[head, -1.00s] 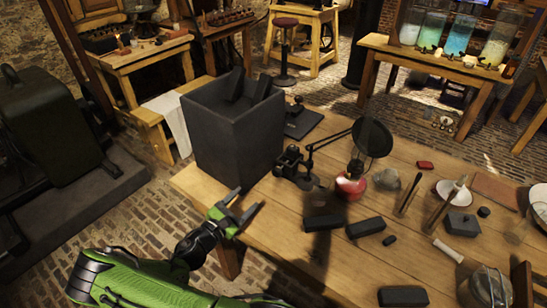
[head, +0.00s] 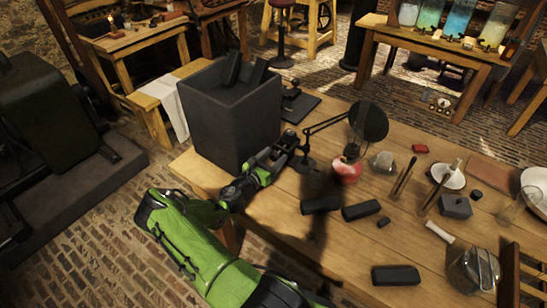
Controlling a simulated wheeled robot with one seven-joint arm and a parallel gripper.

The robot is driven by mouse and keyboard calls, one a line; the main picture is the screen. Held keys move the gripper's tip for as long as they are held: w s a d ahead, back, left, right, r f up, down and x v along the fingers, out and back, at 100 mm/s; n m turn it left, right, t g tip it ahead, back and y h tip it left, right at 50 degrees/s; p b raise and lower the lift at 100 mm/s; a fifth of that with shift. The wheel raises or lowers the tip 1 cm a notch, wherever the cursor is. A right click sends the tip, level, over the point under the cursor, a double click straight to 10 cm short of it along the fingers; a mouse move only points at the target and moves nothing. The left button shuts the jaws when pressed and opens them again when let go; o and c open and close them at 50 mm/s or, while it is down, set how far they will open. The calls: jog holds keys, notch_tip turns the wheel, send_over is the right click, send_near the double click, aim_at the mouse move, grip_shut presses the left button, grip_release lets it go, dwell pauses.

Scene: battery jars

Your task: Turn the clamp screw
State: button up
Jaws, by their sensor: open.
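A dark clamp-like device (head: 289,138) stands on the wooden table just right of the large dark box. I cannot make out its screw; it is small, dark and partly behind my gripper. My gripper (head: 268,159), green and black, is at this device, close in front of its left side. The jaws are open, and their tips blend with the dark parts, so I cannot tell whether they touch or surround anything.
The tall dark box (head: 232,118) stands close behind and left of my gripper. A jointed stand with a round black disc (head: 369,120) rises to the right, near a red-based object (head: 347,170). Dark blocks (head: 361,210) lie on the table (head: 290,218).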

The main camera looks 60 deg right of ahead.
jog(key=shift+d, duration=0.25)
jog(key=c, duration=1)
jog(key=m+b, duration=0.2)
jog(key=m, duration=0.3)
jog(key=shift+s+m, duration=0.1)
jog(key=shift+m, duration=0.2)
jog(key=shift+s+m+b, duration=0.1)
jog(key=shift+m+b, duration=1.05)
jog(key=shift+m, duration=1.45)
jog(key=shift+c, duration=0.2)
jog(key=o, duration=1)
jog(key=shift+a, duration=0.1)
